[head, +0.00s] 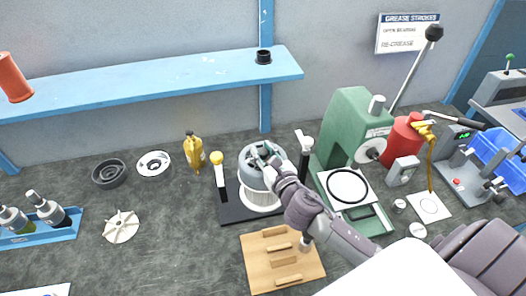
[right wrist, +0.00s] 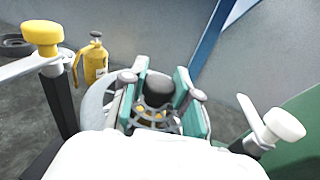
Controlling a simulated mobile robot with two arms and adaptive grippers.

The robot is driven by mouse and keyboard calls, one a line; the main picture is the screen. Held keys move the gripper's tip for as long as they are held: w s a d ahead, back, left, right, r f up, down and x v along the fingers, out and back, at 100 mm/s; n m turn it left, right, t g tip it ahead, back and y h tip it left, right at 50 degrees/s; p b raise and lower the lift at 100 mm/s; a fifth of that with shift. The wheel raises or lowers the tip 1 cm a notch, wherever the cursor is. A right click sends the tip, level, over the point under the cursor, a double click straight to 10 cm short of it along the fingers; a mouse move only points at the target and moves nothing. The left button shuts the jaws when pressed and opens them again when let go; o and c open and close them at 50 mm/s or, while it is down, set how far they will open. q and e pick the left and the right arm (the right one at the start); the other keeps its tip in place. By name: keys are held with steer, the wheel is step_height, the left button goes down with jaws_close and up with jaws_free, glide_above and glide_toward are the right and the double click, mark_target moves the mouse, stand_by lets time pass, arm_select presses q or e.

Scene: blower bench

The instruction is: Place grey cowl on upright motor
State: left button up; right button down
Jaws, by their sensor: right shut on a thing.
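The grey cowl (head: 247,160) sits over the top of the upright motor, whose white ribbed body (head: 260,198) shows below it. My right gripper (head: 268,156) reaches down onto the cowl's top and is shut on its middle. In the right wrist view the teal-padded fingers (right wrist: 160,100) stand on both sides of the cowl's dark round centre, above an open grille. The cowl's pale rim (right wrist: 93,105) shows at their left. Whether it is fully seated on the motor I cannot tell. My left gripper is not in view.
A yellow-topped post (head: 219,175) and a white-topped post (head: 305,150) flank the motor on a black base (head: 232,211). A wooden rack (head: 254,267) lies in front. A green press (head: 345,125) stands to the right. A yellow bottle (head: 194,151) stands behind left.

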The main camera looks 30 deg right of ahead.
steer(key=c, duration=0.9)
jaws_free()
steer(key=shift+o, duration=0.2)
steer(key=s+b, duration=0.2)
steer(key=s, duration=1)
steer(key=shift+a+r+b, duration=0.25)
steer(key=shift+r+b, duration=0.05)
steer(key=shift+r, duration=0.05)
